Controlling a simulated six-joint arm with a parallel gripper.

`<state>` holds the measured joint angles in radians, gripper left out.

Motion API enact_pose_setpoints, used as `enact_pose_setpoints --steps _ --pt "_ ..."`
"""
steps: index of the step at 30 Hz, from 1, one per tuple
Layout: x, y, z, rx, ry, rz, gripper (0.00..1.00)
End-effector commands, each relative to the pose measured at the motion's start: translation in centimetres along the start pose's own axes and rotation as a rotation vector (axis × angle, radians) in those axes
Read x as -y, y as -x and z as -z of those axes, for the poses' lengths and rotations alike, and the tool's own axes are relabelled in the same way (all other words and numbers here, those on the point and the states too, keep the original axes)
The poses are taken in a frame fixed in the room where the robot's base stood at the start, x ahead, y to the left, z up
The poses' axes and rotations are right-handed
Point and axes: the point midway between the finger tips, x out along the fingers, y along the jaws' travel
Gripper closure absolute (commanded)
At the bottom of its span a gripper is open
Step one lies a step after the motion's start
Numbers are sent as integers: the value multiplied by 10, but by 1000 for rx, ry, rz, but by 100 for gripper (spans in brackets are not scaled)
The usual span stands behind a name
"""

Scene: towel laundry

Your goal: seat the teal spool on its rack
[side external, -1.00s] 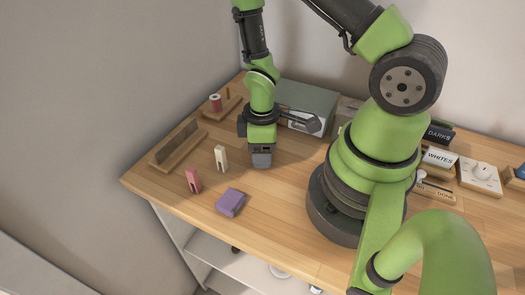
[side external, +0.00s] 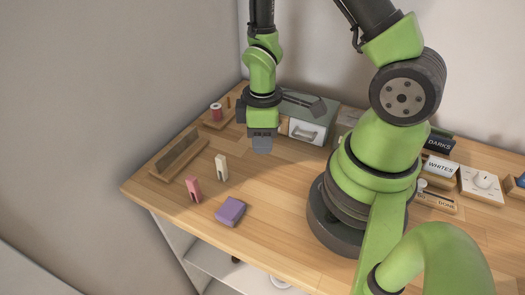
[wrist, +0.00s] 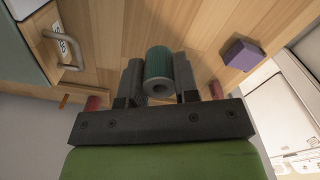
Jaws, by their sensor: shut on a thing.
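The teal spool (wrist: 158,64) is between the two fingers of my gripper in the wrist view, with its holed end facing the camera. My gripper (side external: 262,147) is shut on the spool and hangs above the table, in front of the grey-green drawer box. In the side view the spool is hidden by the gripper. A small wooden rack (side external: 213,125) stands at the back left, left of my gripper.
A long slotted wooden holder (side external: 172,166) lies at the left edge. A cream clothespin (side external: 221,167), a pink one (side external: 193,188) and a purple block (side external: 231,211) stand in front. The drawer box (side external: 306,112) is behind my gripper. The table between is clear.

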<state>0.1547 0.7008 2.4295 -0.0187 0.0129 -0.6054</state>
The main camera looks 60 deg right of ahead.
Motion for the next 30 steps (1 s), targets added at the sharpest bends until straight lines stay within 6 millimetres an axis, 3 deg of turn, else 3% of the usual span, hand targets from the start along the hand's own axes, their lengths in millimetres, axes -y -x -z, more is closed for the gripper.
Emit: enact_pose_setpoints --steps 6,11,14,24,30 --pt "0 31 1 -4 1 -2 93" --pt "-6 40 5 -3 -11 -2 93" --pt "-19 40 17 -1 -41 -2 93" --pt "-104 32 72 8 -232 -3 93" --pt "-155 31 90 11 -362 -4 93"
